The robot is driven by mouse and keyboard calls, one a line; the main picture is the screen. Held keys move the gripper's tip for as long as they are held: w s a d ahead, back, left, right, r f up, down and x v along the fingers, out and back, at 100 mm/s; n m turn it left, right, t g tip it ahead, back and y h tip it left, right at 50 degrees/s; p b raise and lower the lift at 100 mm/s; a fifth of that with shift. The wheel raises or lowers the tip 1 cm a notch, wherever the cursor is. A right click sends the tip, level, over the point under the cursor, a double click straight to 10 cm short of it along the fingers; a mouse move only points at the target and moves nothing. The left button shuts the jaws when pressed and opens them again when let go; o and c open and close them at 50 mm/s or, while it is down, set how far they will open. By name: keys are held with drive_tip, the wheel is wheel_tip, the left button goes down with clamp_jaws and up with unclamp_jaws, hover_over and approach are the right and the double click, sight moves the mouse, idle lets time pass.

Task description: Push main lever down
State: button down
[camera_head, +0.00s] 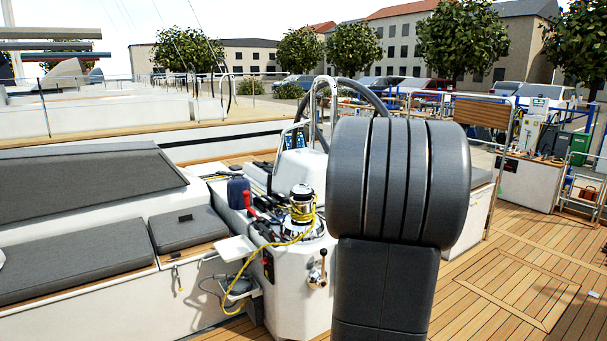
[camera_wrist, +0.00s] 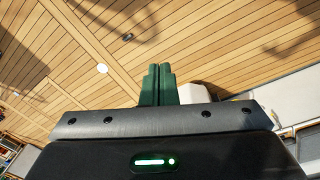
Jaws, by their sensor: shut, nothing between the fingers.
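On the side of the white cockpit console (camera_head: 298,312) in the head view is a chrome lever (camera_head: 320,268) with a dark knob, standing roughly upright. Red-handled and black levers (camera_head: 262,228) lie on the console top beside the winch. I cannot tell which of these is the main lever. My gripper shows in the wrist view as two green fingers (camera_wrist: 158,74) held together, shut and empty. They point over teak deck, with no lever between or against them. The gripper is not visible in the head view, where my dark grey arm covers the centre right.
A winch (camera_head: 301,199) with yellow rope stands on the console, the rope hanging down its side. Grey-cushioned benches (camera_head: 188,228) lie left. A steering wheel (camera_head: 362,92) is behind. Open teak deck (camera_head: 530,262) lies to the right.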

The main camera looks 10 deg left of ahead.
drive_tip(key=w+d+f+n, duration=0.1)
drive_tip(key=w+f+n, duration=0.1)
drive_tip(key=w, duration=1.2)
drive_tip(key=w+d+f+n+g, duration=0.1)
drive_tip(key=w+f+n, duration=0.2)
drive_tip(key=w, duration=1.1)
drive_tip(key=shift+d+f+n+p, duration=0.15)
drive_tip(key=shift+f+n+p, duration=0.15)
drive_tip(key=shift+f, duration=0.4)
drive_tip(key=shift+w, duration=0.1)
